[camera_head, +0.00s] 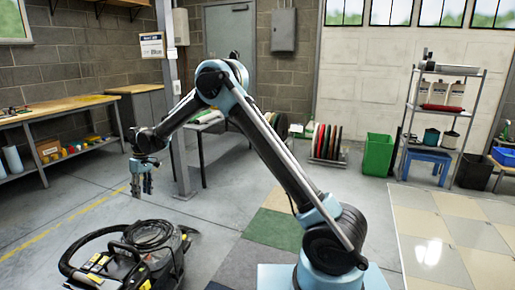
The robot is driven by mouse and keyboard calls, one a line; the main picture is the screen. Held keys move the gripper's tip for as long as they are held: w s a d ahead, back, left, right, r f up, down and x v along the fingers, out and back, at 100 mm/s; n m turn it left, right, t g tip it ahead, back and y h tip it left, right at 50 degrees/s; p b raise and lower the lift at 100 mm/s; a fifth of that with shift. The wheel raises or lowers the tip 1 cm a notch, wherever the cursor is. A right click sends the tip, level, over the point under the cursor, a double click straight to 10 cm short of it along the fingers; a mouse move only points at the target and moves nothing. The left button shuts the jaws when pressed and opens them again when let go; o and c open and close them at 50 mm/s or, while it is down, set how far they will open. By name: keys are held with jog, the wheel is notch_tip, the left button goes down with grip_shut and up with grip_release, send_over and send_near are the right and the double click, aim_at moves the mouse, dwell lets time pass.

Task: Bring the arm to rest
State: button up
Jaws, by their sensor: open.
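My arm rises from its base at the lower right, bends at a high elbow and reaches down to the left. My gripper (142,184) hangs at the end with its fingers pointing down, open and with nothing seen between them. It shows above a black and yellow floor machine (125,262) with a coiled hose on top. The gap in height between the fingers and the machine is hard to judge.
A workbench (60,108) stands along the left wall. A grey post (177,150) stands behind my forearm. A green bin (378,155) and a metal shelf rack (408,115) stand at the back right. Tiled floor (450,235) at the right is clear.

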jog(key=w+d+r+m+t, duration=0.1)
jog(key=w+d+r+m, duration=0.15)
jog(key=d+r, duration=0.65)
jog(key=w+d+r+m, duration=0.1)
jog(key=w+d+r, duration=0.3)
jog(key=d, duration=0.8)
jog(key=s+d+r+m+t, duration=0.1)
jog(key=s+d+r, duration=0.15)
jog(key=d, duration=0.75)
jog(key=s+d+r+m, duration=0.15)
jog(key=d+r, duration=0.25)
jog(key=d, duration=0.7)
jog(key=s+d+f+m+t, duration=0.1)
jog(key=s+d+m, duration=0.1)
jog(key=s+d, duration=0.55)
jog(key=s+d+m, duration=0.2)
jog(key=s+d, duration=0.2)
jog(key=d, duration=0.6)
jog(key=s+d+f+m, duration=0.1)
jog(key=s+d+f, duration=0.4)
jog(key=s, duration=0.2)
jog(key=s+d+f+m+t+h, duration=0.1)
jog(key=s+d+f+m, duration=0.1)
jog(key=s+d+f, duration=0.4)
jog(key=shift+s+d, duration=0.3)
jog(key=shift+s, duration=0.55)
